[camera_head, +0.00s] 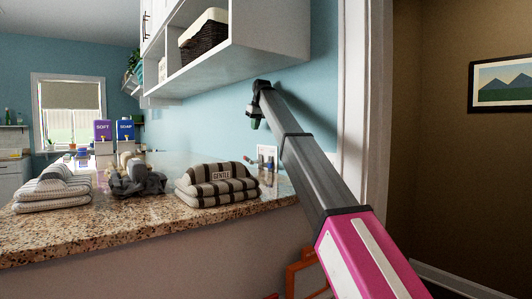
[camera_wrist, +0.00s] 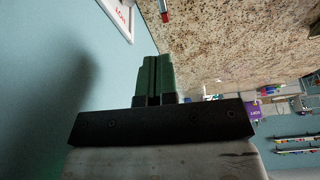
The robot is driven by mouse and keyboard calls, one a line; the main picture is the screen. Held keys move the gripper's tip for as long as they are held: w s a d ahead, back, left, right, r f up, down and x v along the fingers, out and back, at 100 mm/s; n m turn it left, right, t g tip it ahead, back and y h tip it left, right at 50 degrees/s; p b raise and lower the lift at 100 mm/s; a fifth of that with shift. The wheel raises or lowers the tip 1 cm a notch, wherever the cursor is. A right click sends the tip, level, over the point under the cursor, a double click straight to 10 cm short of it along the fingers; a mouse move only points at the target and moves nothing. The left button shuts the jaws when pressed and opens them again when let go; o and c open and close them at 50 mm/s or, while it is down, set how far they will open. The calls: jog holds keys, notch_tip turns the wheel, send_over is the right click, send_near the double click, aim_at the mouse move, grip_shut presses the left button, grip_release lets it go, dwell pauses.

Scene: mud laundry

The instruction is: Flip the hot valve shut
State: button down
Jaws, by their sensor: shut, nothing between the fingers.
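A small white wall box (camera_head: 267,153) sits at the back of the counter, with small coloured parts at its front too small to make out. In the wrist view a white plate lettered HOT (camera_wrist: 118,17) is at the top, cut by the frame edge. A small red-ended part (camera_wrist: 165,15), which may be the hot valve's handle, shows right of it against the counter. My gripper (camera_head: 256,123) is above the wall box, apart from it. Its green fingers (camera_wrist: 157,62) are together and empty. The valve's position cannot be told.
The speckled counter (camera_head: 130,229) holds folded striped towels (camera_head: 215,187), a grey cloth pile (camera_head: 137,180) and striped towels at left (camera_head: 52,188). Purple (camera_head: 103,131) and blue (camera_head: 125,131) dispensers stand behind. A white cabinet (camera_head: 255,42) with a basket (camera_head: 203,42) overhangs the counter.

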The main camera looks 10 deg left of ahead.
aim_at(246, 157)
jog(key=shift+n, duration=0.3)
jog(key=x, duration=0.5)
jog(key=a+x, duration=0.1)
jog(key=x, duration=0.8)
jog(key=shift+w+a, duration=0.45)
jog(key=shift+x, duration=1)
jog(key=shift+a+r, duration=0.1)
